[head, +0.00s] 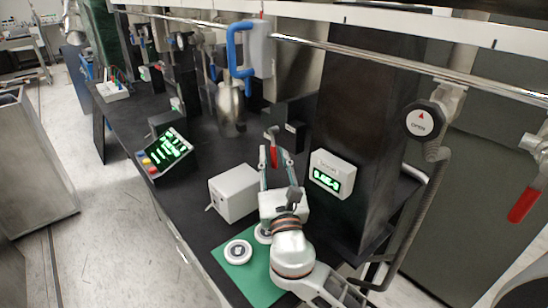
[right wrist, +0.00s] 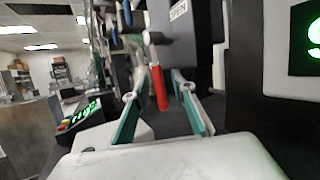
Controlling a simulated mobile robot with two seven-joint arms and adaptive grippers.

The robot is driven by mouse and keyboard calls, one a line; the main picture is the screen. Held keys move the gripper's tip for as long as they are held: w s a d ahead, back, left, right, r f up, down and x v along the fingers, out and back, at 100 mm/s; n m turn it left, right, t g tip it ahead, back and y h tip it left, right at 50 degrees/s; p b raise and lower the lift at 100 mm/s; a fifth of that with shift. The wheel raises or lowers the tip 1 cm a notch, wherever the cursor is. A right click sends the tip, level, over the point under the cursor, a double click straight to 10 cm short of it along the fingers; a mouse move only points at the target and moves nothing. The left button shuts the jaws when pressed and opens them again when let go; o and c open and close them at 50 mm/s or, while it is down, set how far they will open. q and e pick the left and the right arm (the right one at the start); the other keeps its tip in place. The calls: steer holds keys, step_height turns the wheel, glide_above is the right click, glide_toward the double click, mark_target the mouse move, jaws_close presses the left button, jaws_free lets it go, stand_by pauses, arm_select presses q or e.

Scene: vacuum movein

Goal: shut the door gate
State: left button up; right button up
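A red-handled lever (head: 273,156) hangs from a dark block marked OPEN (right wrist: 180,14) in front of the black column; I cannot be sure this is the door gate. In the right wrist view the red handle (right wrist: 159,88) hangs between my fingers. My right gripper (head: 275,160) is open, with its teal fingers on either side of the handle. A gap shows on each side of it, and I see no clear grip. Another red handle (head: 523,206) hangs at the far right. My left gripper is not in view.
A white box (head: 235,192) stands left of my right gripper, and a green-lit display (head: 331,174) is on its right. A round knob marked OPEN (head: 421,122) is on the right. A steel rail (head: 330,46) crosses above. A white disc (head: 238,251) lies on a green mat (head: 262,285).

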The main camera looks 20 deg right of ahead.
steer(key=shift+f, duration=0.1)
steer(key=v, duration=1.2)
